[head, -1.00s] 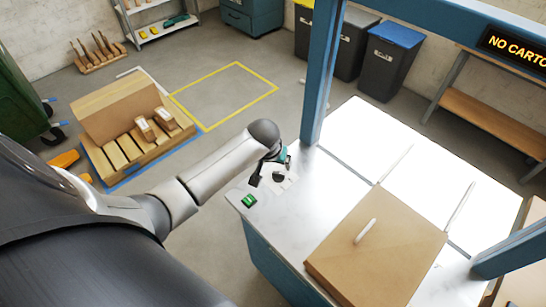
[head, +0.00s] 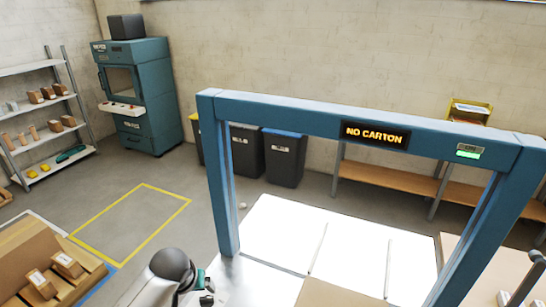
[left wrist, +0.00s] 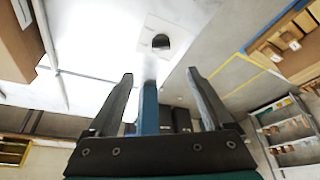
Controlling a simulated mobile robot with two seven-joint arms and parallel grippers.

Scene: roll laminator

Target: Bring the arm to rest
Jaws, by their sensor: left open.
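My left arm (head: 170,272) reaches in at the bottom of the head view. Its gripper is mostly cut off there by the lower edge. In the left wrist view my left gripper (left wrist: 160,75) is open, with its two dark fingers apart and nothing between them. Beyond the fingertips, a round black knob (left wrist: 161,42) on a pale plate sits on the white machine table. The gripper appears apart from it. My right gripper cannot be made out.
The blue frame (head: 275,112) with a lit "NO CARTON" sign (head: 375,135) spans the white table (head: 300,235). A brown carton board (head: 335,296) lies at the bottom edge. A pallet with boxes (head: 50,265) stands left. A yellow-marked floor area (head: 130,225) is clear.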

